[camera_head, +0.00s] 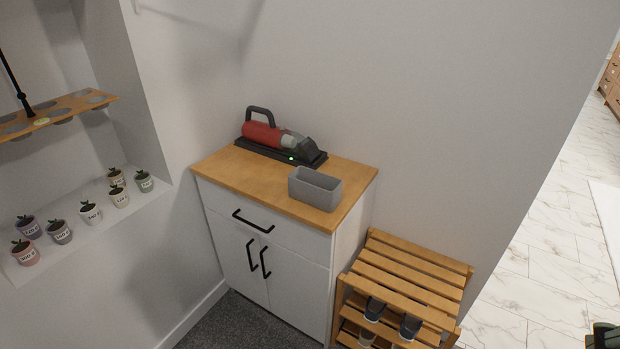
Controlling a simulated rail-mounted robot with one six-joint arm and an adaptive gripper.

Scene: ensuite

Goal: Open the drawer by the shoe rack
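A white cabinet with a wooden top stands in the corner, left of the wooden shoe rack (415,272). Its single wide drawer (290,233) sits under the top and looks shut, flush with the cabinet. A black bar handle (252,222) is on the drawer front. Below it are two doors (240,262), also shut, with black upright handles. A dark piece at the lower right corner seems to be part of my gripper (604,338), cut off by the picture edge. It is far to the right of the drawer, and its fingers cannot be made out.
On the cabinet top are a red handheld vacuum (272,135) on a black base and a grey open box (315,188). Shoes (375,309) sit in the rack. Several small potted plants (90,212) stand in the left niche. Dark carpet (235,325) lies before the cabinet.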

